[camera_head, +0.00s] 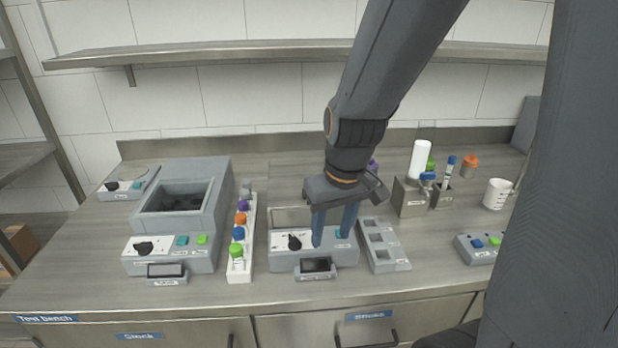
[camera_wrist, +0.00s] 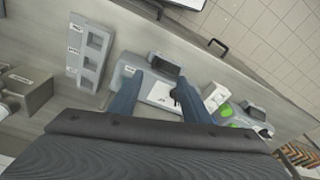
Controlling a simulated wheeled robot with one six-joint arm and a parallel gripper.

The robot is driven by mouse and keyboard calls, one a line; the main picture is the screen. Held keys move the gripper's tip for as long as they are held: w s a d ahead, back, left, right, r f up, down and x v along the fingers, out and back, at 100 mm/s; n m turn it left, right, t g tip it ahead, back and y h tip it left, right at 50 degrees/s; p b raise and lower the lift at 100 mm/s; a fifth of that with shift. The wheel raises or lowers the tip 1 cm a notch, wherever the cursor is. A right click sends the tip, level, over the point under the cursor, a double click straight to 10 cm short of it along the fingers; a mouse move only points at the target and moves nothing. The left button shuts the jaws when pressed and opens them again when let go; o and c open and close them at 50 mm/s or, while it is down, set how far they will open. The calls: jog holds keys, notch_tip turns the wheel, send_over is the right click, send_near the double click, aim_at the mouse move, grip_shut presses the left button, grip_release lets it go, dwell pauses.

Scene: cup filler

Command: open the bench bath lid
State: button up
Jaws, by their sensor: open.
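Two grey bath-like units stand on the bench; I cannot read their labels well enough to tell which is the bench bath. The larger unit (camera_head: 215,190), at left, has a dark open well, a black knob and two buttons. The smaller unit (camera_head: 285,262), at centre, has a black knob (camera_head: 294,241), a teal button and a small display (camera_head: 316,265). Its top is partly hidden by my arm, so its lid is unclear. My gripper (camera_head: 331,240) is open and empty, its blue fingers over the smaller unit's front panel. In the wrist view the gripper (camera_wrist: 157,82) spans the panel.
A white rack (camera_head: 246,262) with several coloured caps stands between the units. A three-slot grey tray (camera_head: 397,266) sits close on the right. Farther right are a grey holder (camera_head: 410,198), a white cup (camera_head: 494,194) and a button box (camera_head: 478,252). A shelf (camera_head: 230,55) runs above.

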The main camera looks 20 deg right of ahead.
jog(key=w+d+r+n+t+y, duration=0.2)
jog(key=w+r+n, duration=0.3)
jog(key=w+r, duration=0.55)
jog(key=shift+w+d+p+x, duration=0.15)
jog(key=shift+p+x, duration=0.25)
jog(key=shift+x, duration=1.2)
jog(key=shift+w+d+p+x, duration=0.1)
jog(key=shift+w+p+x, duration=0.25)
jog(key=shift+x, duration=1.3)
jog(key=shift+w+d+p+x, duration=0.1)
jog(key=shift+p+x, duration=0.35)
jog(key=shift+x, duration=1.15)
jog(key=shift+r, duration=0.15)
